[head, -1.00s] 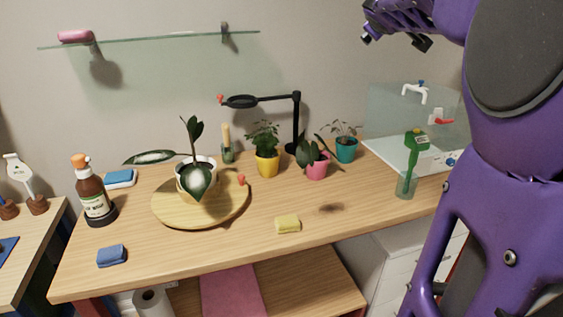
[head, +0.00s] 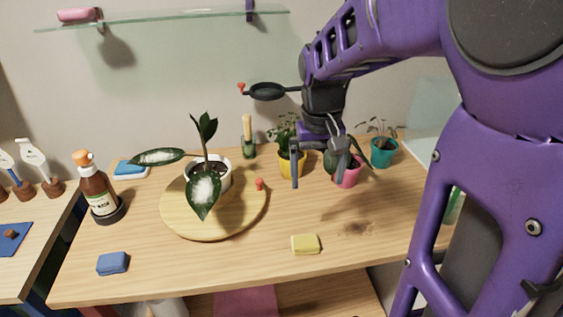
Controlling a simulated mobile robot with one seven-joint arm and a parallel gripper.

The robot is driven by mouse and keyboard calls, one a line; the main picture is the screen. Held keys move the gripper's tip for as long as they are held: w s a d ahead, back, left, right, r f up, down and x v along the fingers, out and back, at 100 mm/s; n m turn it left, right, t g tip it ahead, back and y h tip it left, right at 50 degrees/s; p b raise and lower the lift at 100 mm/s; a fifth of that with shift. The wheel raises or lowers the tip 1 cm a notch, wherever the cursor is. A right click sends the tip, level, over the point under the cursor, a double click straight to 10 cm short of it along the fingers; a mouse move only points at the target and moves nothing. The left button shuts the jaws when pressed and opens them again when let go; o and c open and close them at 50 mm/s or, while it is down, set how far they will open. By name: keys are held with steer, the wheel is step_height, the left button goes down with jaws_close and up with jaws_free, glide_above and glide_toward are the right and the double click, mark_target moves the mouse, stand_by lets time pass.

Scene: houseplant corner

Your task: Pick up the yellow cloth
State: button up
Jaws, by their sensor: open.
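The yellow cloth (head: 305,244) is a small folded block lying flat on the wooden table (head: 270,270), near its front edge and right of the round wooden board. My gripper (head: 320,179) hangs above the table, fingers pointing down and apart, with nothing between them. In the picture it is above and slightly right of the yellow cloth, apart from it. It partly covers the yellow pot and the pink pot behind it.
A round wooden board (head: 178,226) holds a white-potted plant (head: 204,190). Yellow (head: 291,163), pink (head: 348,176) and teal (head: 384,153) pots stand behind. A blue cloth (head: 112,263) and brown bottle (head: 98,190) are left. Table around the yellow cloth is clear.

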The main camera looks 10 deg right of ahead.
steer(key=a+f, duration=0.1)
steer(key=b, duration=0.2)
glide_above(305, 239)
steer(key=shift+g+y, duration=0.3)
steer(key=f, duration=1.1)
steer(key=shift+d+f, duration=0.15)
steer(key=shift+d, duration=0.05)
steer(key=shift+a+f, duration=0.2)
steer(key=shift+f, duration=2.65)
steer(key=c, duration=1.1)
step_height(305, 239, up, 10)
steer(key=shift+r+p, duration=0.1)
steer(key=shift+p, duration=0.45)
steer(key=shift+c, duration=0.3)
